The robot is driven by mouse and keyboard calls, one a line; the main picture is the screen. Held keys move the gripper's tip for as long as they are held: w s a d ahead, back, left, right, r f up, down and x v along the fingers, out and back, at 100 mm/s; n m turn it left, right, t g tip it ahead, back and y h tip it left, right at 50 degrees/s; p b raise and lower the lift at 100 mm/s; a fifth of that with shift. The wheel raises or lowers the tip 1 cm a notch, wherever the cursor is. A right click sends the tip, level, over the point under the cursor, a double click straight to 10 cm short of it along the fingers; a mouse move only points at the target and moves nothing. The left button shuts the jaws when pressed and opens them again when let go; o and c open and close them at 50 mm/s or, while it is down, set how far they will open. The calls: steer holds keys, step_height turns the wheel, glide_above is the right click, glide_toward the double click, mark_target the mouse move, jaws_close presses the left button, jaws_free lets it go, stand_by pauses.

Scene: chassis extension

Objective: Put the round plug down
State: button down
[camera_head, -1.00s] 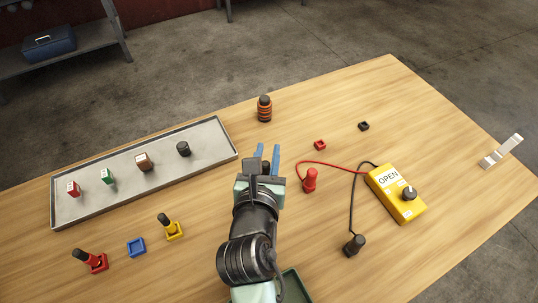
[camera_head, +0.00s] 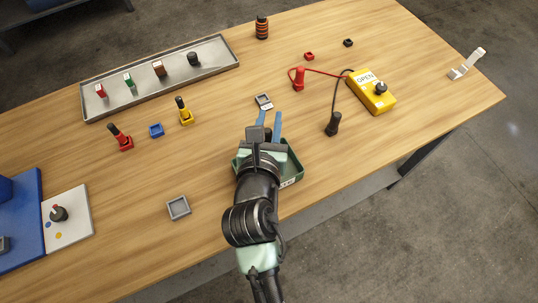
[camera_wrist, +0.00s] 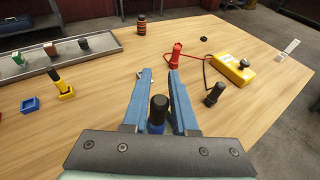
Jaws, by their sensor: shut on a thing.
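My gripper (camera_head: 270,117) is shut on the round plug, above the table near its front edge. In the wrist view the round plug (camera_wrist: 158,112), with a black handle and a blue lower part, stands between the blue fingers (camera_wrist: 158,80). Its lower end is hidden by my gripper. An empty blue square socket (camera_head: 156,130) lies to the left on the table. It also shows in the wrist view (camera_wrist: 30,104). A small grey socket (camera_head: 264,101) lies just beyond my fingertips in the head view.
A green bin (camera_head: 296,172) is partly hidden behind my gripper. Red (camera_head: 125,143) and yellow (camera_head: 186,117) sockets hold plugs. A long grey tray (camera_head: 112,111) stands at back left. A yellow box (camera_head: 372,93) has red and black leads. Another grey socket (camera_head: 178,208) lies at front left.

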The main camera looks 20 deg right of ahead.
steer(key=shift+w+f+b, duration=0.15)
steer(key=shift+f+b, duration=0.95)
steer(key=shift+f, duration=3.5)
steer(key=shift+f+b, duration=0.3)
steer(key=shift+f, duration=0.3)
steer(key=c, duration=0.7)
jaws_free()
